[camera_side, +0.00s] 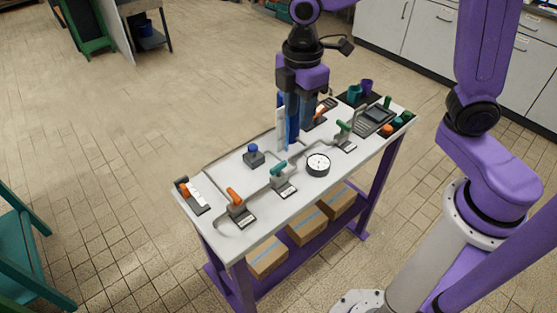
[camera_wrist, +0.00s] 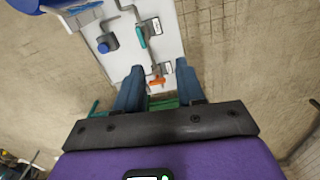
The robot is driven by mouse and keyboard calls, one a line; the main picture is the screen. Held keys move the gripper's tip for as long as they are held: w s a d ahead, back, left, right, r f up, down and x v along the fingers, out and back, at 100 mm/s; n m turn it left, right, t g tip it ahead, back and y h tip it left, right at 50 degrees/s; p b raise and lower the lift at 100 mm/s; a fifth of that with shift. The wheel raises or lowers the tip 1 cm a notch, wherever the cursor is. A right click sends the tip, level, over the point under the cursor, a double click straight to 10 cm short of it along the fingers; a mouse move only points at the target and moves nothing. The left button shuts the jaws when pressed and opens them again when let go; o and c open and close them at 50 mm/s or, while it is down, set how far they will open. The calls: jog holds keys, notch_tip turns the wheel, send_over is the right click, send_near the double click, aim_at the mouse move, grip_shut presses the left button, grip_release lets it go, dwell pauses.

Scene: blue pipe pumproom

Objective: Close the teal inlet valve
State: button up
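The teal-handled valve (camera_side: 279,169) sits on the pipe near the middle front of the bench, with a small label plate beside it. Its handle appears roughly in line with the pipe. In the wrist view the teal handle (camera_wrist: 141,37) shows ahead of my fingers, above and left of an orange handle. My gripper (camera_side: 297,125) is over the middle of the bench, behind and right of the teal valve and apart from it. In the wrist view my gripper's two fingers (camera_wrist: 159,85) are spread with nothing held between them.
An orange-handled valve (camera_side: 236,197) lies left along the pipe; a green-handled valve (camera_side: 343,129) lies right. A round gauge (camera_side: 318,164) and a blue knob (camera_side: 253,150) stand near the teal valve. Cups (camera_side: 355,93) and a dark tray are at the bench's right end.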

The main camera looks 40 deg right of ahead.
jog(key=n, duration=0.1)
send_near(279, 165)
notch_tip(279, 165, down, 8)
jog(key=shift+a+f, duration=0.1)
jog(key=shift+f, duration=0.1)
dwell(0.6)
grip_shut()
